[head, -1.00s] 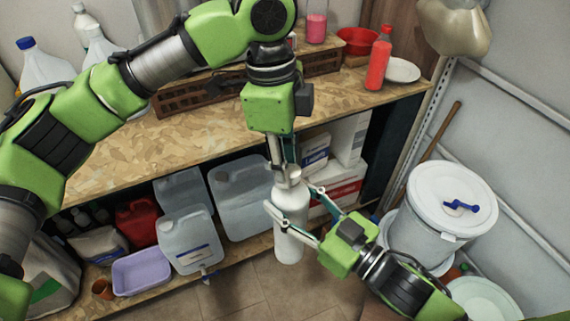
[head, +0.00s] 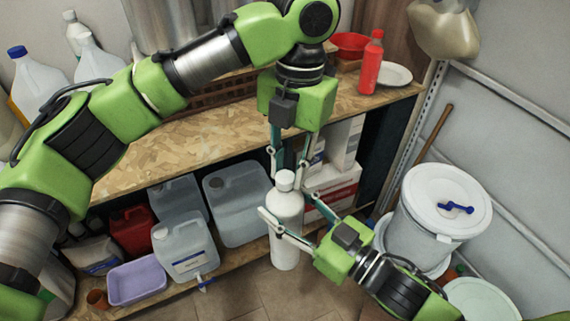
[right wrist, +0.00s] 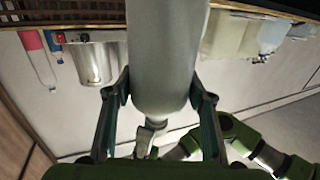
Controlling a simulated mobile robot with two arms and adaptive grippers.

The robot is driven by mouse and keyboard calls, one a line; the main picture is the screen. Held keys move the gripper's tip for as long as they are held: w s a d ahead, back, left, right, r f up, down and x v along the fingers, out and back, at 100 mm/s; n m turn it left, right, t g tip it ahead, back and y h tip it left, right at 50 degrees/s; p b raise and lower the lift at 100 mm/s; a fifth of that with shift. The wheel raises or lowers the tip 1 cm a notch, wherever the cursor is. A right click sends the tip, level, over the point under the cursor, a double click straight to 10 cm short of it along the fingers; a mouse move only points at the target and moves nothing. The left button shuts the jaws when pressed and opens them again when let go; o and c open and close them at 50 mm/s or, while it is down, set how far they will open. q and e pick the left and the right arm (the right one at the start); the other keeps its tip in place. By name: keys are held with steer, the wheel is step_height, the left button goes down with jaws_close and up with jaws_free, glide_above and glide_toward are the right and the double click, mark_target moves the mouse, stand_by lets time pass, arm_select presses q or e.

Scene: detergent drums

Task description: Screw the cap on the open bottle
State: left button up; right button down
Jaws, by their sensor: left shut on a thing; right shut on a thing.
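A white bottle (head: 286,232) hangs upright in front of the shelf, above the floor. My right gripper (head: 288,206) is shut around its body from the lower right. In the right wrist view the bottle (right wrist: 165,55) sits between my right gripper's fingers (right wrist: 160,98), with its neck end toward the bottom of the picture. A white cap (head: 285,178) sits at the top of the bottle's neck. My left gripper (head: 287,172) points down from above and is shut on the cap. Whether the cap is threaded on cannot be told.
A wooden workbench (head: 175,150) runs behind, with a red bottle (head: 372,66) and a plate on it. Jugs (head: 186,248) and a lilac basin (head: 137,282) stand on the low shelf. A lidded white drum (head: 440,222) stands at right. The floor in front is clear.

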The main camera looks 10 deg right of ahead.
arm_select(q)
steer(key=m, duration=0.4)
steer(key=shift+s, duration=0.1)
steer(key=m, duration=0.3)
steer(key=shift+s+m+t, duration=0.1)
steer(key=shift+m+t, duration=0.3)
steer(key=shift+d, duration=0.1)
steer(key=o, duration=0.7)
steer(key=shift+s+d+r, duration=0.1)
steer(key=shift+r, duration=2.15)
steer(key=shift+c, duration=0.6)
